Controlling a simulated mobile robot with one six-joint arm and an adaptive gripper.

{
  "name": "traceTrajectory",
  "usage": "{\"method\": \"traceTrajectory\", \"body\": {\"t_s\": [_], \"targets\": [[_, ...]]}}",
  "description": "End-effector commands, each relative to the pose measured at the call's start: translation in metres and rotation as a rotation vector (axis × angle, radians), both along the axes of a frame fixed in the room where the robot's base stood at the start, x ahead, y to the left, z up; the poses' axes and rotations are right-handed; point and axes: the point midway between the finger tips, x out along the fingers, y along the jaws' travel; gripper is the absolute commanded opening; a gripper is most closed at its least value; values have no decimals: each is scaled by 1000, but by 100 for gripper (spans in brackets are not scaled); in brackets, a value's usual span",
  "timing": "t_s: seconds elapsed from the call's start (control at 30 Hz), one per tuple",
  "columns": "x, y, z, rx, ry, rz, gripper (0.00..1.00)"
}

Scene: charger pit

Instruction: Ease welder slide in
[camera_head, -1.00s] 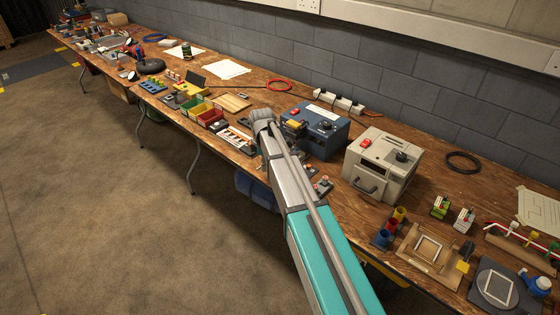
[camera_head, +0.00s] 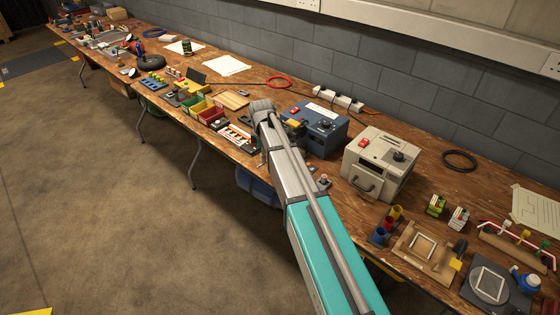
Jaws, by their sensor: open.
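A blue boxy unit (camera_head: 326,133) with a red switch and a dark knob stands on the bench, just right of the far end of my arm. It may be the welder. A small yellow and dark part (camera_head: 295,125) shows at its left front, partly behind my arm. I cannot make out a slide or how far out it is. A beige unit (camera_head: 378,165) with a red switch, knob and front handle stands to its right. My arm covers the area in front of the blue unit, and my gripper is hidden behind it.
The wooden bench (camera_head: 448,184) runs along a grey block wall. Red and green bins (camera_head: 210,114) stand left of my arm. Coloured cups (camera_head: 385,226) and a wooden frame fixture (camera_head: 425,246) are at the right. A power strip (camera_head: 338,99) lies behind the units.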

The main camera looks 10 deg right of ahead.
Motion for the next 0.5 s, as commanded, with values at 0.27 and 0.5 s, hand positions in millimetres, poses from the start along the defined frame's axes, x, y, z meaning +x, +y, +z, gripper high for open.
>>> {"method": "traceTrajectory", "body": {"t_s": [0.27, 0.5], "targets": [[0, 0, 12, 0, 0, 0, 68], [0, 0, 21, 0, 0, 0, 68]]}}
